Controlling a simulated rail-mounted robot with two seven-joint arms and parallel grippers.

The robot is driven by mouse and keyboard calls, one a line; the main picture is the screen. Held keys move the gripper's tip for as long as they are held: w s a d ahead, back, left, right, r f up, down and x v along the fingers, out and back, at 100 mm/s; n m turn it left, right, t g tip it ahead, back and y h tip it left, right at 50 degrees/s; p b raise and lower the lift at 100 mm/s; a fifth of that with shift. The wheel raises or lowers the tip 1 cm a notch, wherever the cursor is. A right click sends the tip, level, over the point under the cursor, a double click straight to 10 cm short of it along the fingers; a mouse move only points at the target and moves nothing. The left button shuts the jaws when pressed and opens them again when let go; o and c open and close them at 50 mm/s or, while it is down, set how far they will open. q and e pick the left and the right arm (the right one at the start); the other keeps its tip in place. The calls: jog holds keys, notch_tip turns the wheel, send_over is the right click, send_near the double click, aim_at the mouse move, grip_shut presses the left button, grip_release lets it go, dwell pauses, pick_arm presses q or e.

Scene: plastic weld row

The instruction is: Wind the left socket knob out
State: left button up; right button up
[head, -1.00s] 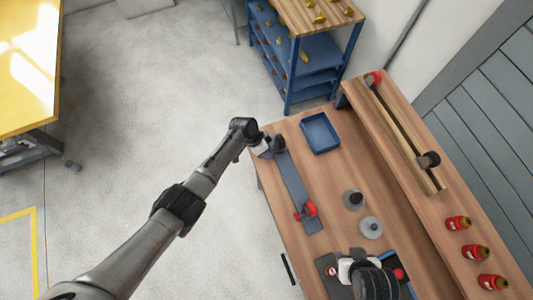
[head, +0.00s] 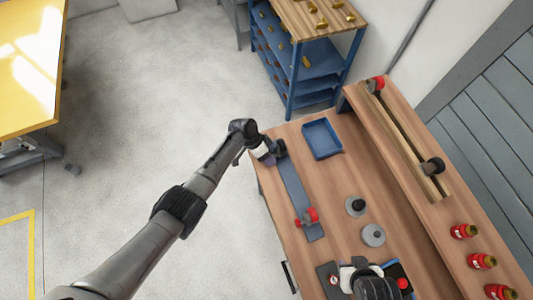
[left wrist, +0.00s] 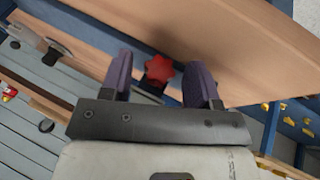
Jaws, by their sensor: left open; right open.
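A long blue-grey bar (head: 294,195) lies on the wooden bench, with a red knob (head: 307,217) at its near end and a dark block (head: 279,147) at its far end. My left gripper (head: 267,152) is at that far end. In the left wrist view my left gripper (left wrist: 162,80) is open, its purple fingers on either side of a red star-shaped knob (left wrist: 158,70), with visible gaps on both sides. In the head view that knob is hidden by the gripper. My right gripper (head: 362,272) is low over the near part of the bench.
A blue tray (head: 321,139) and two grey round pieces (head: 355,206) stand on the bench. A raised shelf (head: 400,110) holds a slotted rail (head: 412,150) and several red bottles (head: 482,262). A blue rack (head: 315,70) stands behind. The bench between bar and shelf is mostly clear.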

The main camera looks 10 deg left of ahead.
pick_arm(q)
jog(key=shift+w+a+r, duration=0.1)
jog(key=shift+a+r, duration=0.1)
jog(key=shift+r, duration=0.25)
jog(key=p+v, duration=0.2)
jog(key=v, duration=1)
jog(key=shift+a+r, duration=0.25)
jog(key=shift+r, duration=0.05)
